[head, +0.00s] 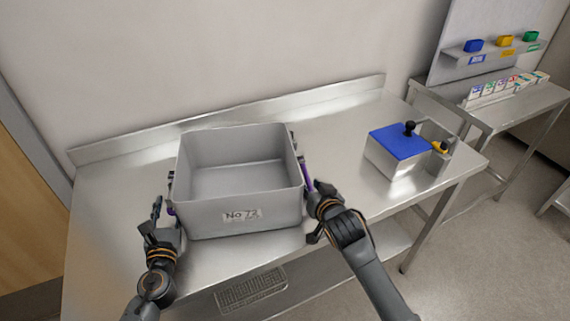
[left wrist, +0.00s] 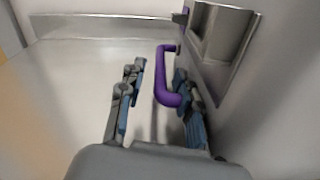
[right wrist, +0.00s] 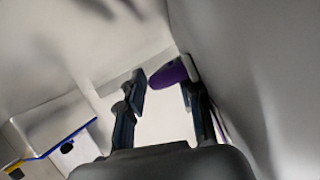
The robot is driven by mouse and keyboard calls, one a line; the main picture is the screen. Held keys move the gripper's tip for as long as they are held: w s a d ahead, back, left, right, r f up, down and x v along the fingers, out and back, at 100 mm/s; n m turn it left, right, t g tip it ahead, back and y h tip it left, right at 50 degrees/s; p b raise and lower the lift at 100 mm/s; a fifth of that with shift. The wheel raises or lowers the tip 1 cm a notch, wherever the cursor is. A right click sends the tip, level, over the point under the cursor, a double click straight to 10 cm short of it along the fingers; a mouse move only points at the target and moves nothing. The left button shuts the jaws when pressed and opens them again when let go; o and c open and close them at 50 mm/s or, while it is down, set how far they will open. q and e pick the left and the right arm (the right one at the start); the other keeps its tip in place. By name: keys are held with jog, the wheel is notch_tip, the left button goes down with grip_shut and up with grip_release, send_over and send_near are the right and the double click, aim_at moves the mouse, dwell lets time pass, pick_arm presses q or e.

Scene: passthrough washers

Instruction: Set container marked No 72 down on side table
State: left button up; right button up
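The grey open container marked No 72 (head: 270,212) appears to rest upright and empty on the steel side table (head: 335,130). Purple handles are on its left and right sides. My left gripper (head: 162,222) is at its left side. In the left wrist view the purple handle (left wrist: 161,85) lies between the spread fingers (left wrist: 158,100), with gaps visible. My right gripper (head: 312,215) is at its right side. In the right wrist view its fingers (right wrist: 163,95) are apart, with the purple handle (right wrist: 172,73) between them, close to the right finger.
A steel box with a blue lid (head: 397,143) and black knob stands on the table's right part. A raised rim (head: 230,118) runs along the back by the wall. A wire basket (head: 250,288) sits on the lower shelf. Another table (head: 520,112) with coloured bins above stands at right.

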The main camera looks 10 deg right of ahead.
pick_arm(q)
jog(key=s, duration=0.8)
jog(key=shift+a, duration=0.1)
pick_arm(e)
jog(key=v, duration=1.2)
pick_arm(q)
jog(key=shift+f, duration=0.1)
pick_arm(e)
jog(key=shift+s+f, duration=0.1)
